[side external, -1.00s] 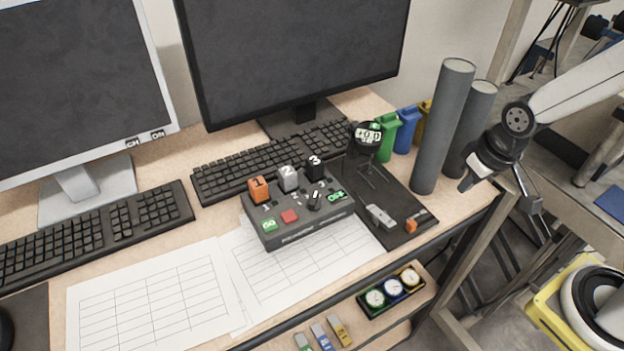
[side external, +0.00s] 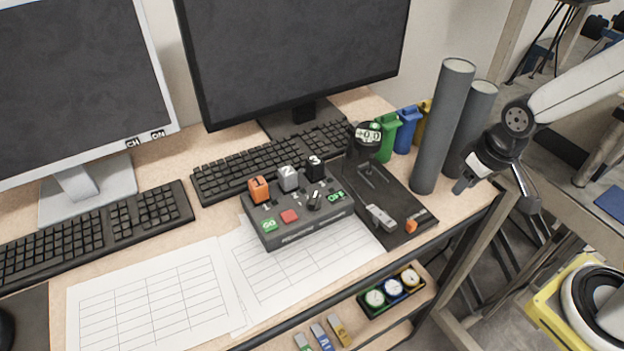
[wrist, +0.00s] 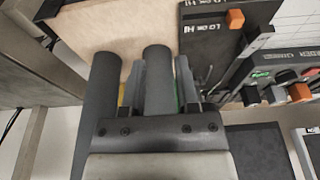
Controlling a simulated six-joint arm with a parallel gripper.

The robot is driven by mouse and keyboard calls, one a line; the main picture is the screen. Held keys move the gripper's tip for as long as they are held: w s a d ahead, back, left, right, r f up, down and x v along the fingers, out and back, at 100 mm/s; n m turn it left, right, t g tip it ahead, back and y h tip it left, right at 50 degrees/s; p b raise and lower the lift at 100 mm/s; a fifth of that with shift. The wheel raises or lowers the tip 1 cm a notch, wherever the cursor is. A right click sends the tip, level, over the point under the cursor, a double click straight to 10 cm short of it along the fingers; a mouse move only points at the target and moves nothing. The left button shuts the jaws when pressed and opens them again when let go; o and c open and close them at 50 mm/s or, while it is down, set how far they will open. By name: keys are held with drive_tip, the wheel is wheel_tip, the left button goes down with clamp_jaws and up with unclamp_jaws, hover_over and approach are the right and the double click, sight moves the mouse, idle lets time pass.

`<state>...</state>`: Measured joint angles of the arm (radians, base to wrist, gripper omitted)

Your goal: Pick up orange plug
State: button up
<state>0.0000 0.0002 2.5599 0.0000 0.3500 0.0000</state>
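Two orange pieces show, and I cannot tell which is the plug. An orange block marked 1 (side external: 258,189) stands upright on the dark control box (side external: 300,234); it is also in the wrist view (wrist: 300,92). A small orange piece (side external: 411,226) sits at the near right end of the black board (side external: 398,240); it is at the top of the wrist view (wrist: 235,19). My gripper (side external: 498,198) is right of the board and the grey tubes, apart from both orange pieces. Its fingers are spread and empty; they show in the wrist view (wrist: 162,82).
Two tall grey tubes (side external: 441,130) stand close left of my gripper. A grey block marked 2 (side external: 289,179) and a black block marked 3 (side external: 315,168) stand beside the orange block. A keyboard and monitor are behind the box.

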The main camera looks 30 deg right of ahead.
drive_tip(key=o, duration=0.5)
drive_tip(key=shift+w, duration=0.1)
drive_tip(key=n+g+y, duration=0.3)
drive_tip(key=n+y, duration=0.2)
drive_tip(key=n, duration=1.3)
approach(257, 182)
drive_tip(key=x, duration=0.3)
drive_tip(key=shift+a+f+h, duration=0.15)
drive_tip(key=shift+a+f, duration=0.15)
drive_tip(key=shift+f, duration=0.2)
drive_tip(key=shift+a+f+h, duration=0.15)
drive_tip(key=shift+a+f, duration=0.2)
drive_tip(key=shift+f, duration=0.15)
drive_tip(key=shift+f, duration=0.1)
